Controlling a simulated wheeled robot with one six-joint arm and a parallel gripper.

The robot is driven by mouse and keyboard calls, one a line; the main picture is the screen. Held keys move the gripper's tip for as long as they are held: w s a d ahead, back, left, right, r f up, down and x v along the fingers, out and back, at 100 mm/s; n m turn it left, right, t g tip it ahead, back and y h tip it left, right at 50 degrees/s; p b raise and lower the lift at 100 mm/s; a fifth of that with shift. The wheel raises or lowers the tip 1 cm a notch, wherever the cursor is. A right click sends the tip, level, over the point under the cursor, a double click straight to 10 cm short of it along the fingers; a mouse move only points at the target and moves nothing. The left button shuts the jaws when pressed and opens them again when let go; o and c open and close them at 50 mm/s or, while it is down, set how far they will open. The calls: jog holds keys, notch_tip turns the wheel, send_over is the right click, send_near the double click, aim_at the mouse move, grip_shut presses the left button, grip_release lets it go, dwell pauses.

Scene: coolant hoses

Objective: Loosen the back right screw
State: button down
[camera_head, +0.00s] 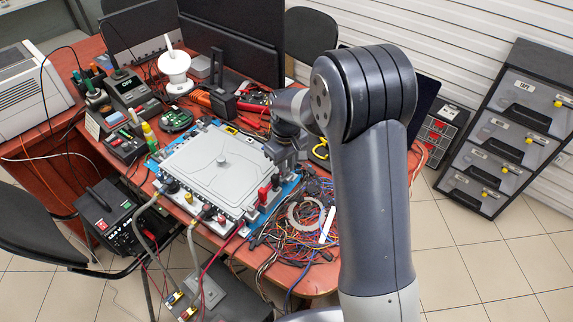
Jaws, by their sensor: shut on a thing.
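My gripper (284,168) points down at the plate's right-hand corner, at the back right. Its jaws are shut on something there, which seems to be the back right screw. The fingers and wrist hide the screw, so I cannot see its head or how far it is turned.
Red plugs (268,188) stand just in front of my gripper, and hoses (192,245) run off the plate's front edge. A tangle of wires (290,235) lies at the right. A monitor (235,40) and tools are behind. A drawer cabinet (505,130) stands far right.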

dwell(0.4)
jog(key=c, duration=1.3)
grip_release()
notch_tip(320, 180, up, 11)
jog(key=shift+f, duration=0.1)
notch_tip(320, 180, down, 11)
jog(key=shift+r, duration=0.1)
